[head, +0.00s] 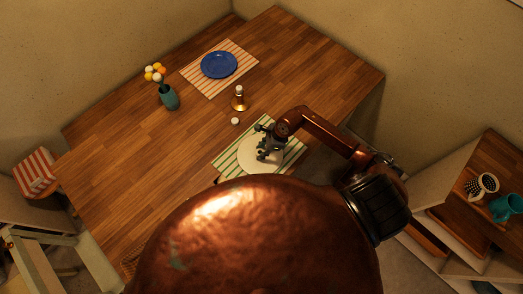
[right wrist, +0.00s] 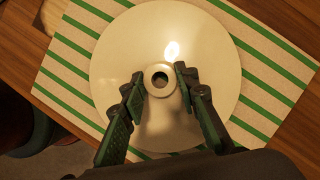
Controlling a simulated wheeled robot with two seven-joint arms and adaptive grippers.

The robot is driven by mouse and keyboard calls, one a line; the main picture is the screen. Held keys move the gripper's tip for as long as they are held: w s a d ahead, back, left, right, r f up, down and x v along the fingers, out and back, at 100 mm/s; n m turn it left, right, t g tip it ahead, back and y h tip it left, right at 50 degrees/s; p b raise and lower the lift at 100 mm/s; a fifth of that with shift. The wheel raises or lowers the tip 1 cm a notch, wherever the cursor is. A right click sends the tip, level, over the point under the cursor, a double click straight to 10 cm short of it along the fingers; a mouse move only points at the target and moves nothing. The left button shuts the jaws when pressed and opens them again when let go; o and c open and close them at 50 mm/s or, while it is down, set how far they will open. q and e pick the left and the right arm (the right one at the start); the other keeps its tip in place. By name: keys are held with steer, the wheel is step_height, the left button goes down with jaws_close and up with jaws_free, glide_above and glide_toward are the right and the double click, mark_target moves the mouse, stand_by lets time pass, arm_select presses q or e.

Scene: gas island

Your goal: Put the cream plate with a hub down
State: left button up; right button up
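The cream plate with a hub (head: 250,158) is at the near right of the wooden table, over a green-and-white striped placemat (head: 224,163). In the right wrist view the round cream plate (right wrist: 115,75) covers the middle of the mat (right wrist: 62,72), and its hub (right wrist: 160,80) with a dark hole points up at the camera. My right gripper (head: 262,146) is over the plate. In the wrist view its two fingers (right wrist: 160,92) press on either side of the hub. No clear gap shows between plate and mat. My left gripper is out of view.
A blue plate (head: 219,65) lies on a red-striped placemat (head: 204,82) at the back. A flower vase (head: 169,97), a brass bell-like object (head: 239,101) and a small white ball (head: 235,121) stand on the table. A shelf at right holds mugs (head: 505,208). The table's left is clear.

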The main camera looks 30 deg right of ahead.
steer(key=o, duration=0.5)
steer(key=shift+c, duration=0.2)
steer(key=shift+r, duration=0.15)
steer(key=v, duration=1.2)
